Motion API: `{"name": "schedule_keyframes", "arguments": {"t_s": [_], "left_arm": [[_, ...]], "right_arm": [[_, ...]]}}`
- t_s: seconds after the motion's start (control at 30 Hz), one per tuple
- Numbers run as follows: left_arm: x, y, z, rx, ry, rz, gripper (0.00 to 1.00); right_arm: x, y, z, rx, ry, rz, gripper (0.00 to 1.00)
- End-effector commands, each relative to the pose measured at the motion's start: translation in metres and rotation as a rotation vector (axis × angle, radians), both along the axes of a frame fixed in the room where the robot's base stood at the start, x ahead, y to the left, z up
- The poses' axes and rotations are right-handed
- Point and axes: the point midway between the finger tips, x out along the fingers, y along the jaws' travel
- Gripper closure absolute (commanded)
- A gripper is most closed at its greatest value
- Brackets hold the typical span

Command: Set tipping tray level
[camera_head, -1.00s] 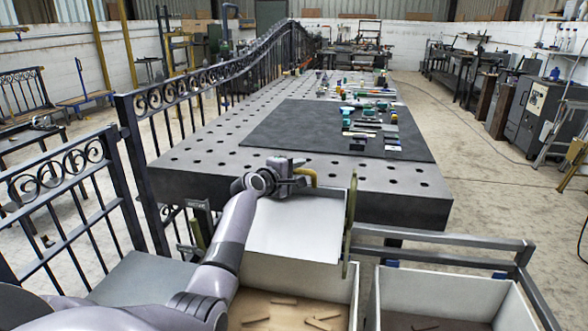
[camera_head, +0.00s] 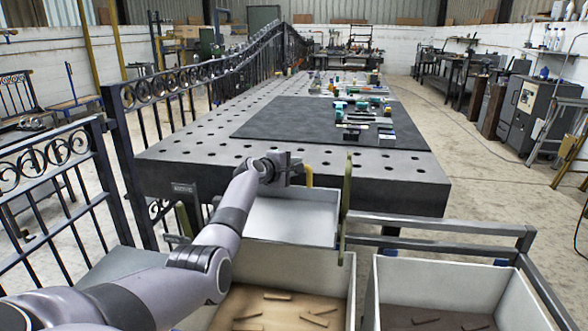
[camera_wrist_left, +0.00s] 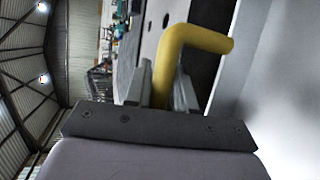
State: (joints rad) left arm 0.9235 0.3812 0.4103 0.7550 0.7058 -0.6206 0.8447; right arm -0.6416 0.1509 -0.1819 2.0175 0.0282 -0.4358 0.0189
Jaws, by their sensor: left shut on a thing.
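The white tray (camera_head: 292,218) hangs at the near end of the perforated table in the head view, beside an upright olive-green bar (camera_head: 346,195). Its inside and front lip show, and it looks close to level; a small remaining tilt is hard to judge. A yellow bent handle (camera_head: 309,174) stands at its back edge. My left gripper (camera_head: 293,172) is at this handle. In the left wrist view the fingers (camera_wrist_left: 166,88) are shut around the yellow handle (camera_wrist_left: 185,45), with the pale tray wall (camera_wrist_left: 275,75) on the right. My right gripper is not in view.
Two open bins stand below and in front, the left one (camera_head: 350,292) under the tray and the right one (camera_head: 440,272) beside it. Small brown pieces lie in them. A grey rail (camera_head: 440,219) runs behind the right bin. A black scroll gate (camera_head: 60,155) stands left.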

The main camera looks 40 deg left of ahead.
Motion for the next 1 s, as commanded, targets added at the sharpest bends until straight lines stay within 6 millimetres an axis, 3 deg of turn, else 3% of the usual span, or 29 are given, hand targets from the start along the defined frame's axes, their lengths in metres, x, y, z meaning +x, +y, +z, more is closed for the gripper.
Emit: {"name": "schedule_keyframes", "arguments": {"t_s": [0.03, 0.33, 0.37, 0.4, 0.77, 1.0], "left_arm": [[-0.003, -0.007, -0.024, -0.015, 0.045, -0.017, 1.00], [-0.003, -0.007, -0.024, -0.016, 0.045, -0.017, 1.00], [-0.003, -0.007, -0.024, -0.016, 0.045, -0.017, 0.73], [-0.003, -0.007, -0.024, -0.016, 0.044, -0.018, 0.71], [-0.003, -0.006, -0.023, -0.014, 0.045, -0.017, 0.71], [-0.014, -0.007, -0.017, -0.012, 0.043, -0.016, 0.71]], "right_arm": [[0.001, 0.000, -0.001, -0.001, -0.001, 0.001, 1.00], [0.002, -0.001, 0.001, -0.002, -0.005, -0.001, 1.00], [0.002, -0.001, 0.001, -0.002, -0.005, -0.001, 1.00], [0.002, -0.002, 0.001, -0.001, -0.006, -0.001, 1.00], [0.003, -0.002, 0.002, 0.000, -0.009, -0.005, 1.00], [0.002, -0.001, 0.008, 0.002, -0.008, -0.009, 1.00]]}}
